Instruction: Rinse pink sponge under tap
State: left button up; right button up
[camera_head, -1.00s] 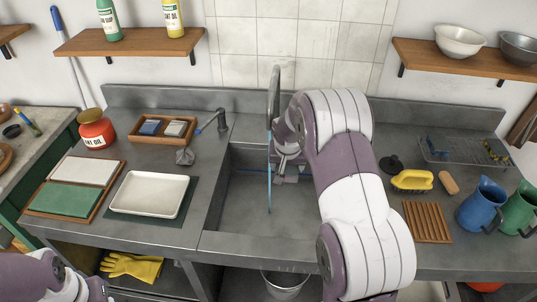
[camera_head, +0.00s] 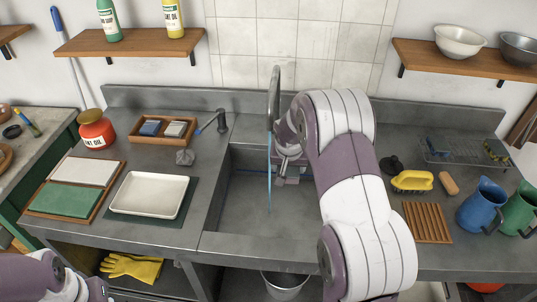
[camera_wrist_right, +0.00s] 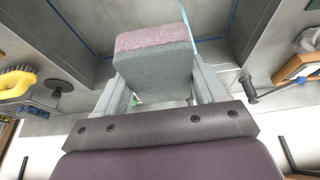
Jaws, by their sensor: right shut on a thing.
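The sponge (camera_wrist_right: 152,62), a grey block with a pinkish layer along its far edge, is clamped between the fingers of my right gripper (camera_wrist_right: 155,72) in the right wrist view. In the head view my right gripper (camera_head: 281,181) is over the steel sink basin (camera_head: 240,205), with the sponge not clearly visible there. The tall tap (camera_head: 274,95) stands behind the basin, and a thin blue water stream (camera_head: 269,185) runs down from it. The stream (camera_wrist_right: 186,14) passes close by the sponge's right side; I cannot tell whether they touch. My left gripper is out of frame.
A side lever (camera_head: 221,120) stands left of the basin. A white tray (camera_head: 150,192) and a box of small blocks (camera_head: 140,136) lie on the left counter. A yellow brush (camera_head: 412,181), slatted wooden rack (camera_head: 427,222) and blue jug (camera_head: 482,202) are on the right.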

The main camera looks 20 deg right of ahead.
dwell(0.3)
jog(key=s+d+r+p, duration=0.1)
jog(key=s+r+p, duration=0.2)
jog(key=s+r, duration=0.1)
jog(key=shift+s+d, duration=0.35)
jog(key=shift+s, duration=0.05)
dwell(0.5)
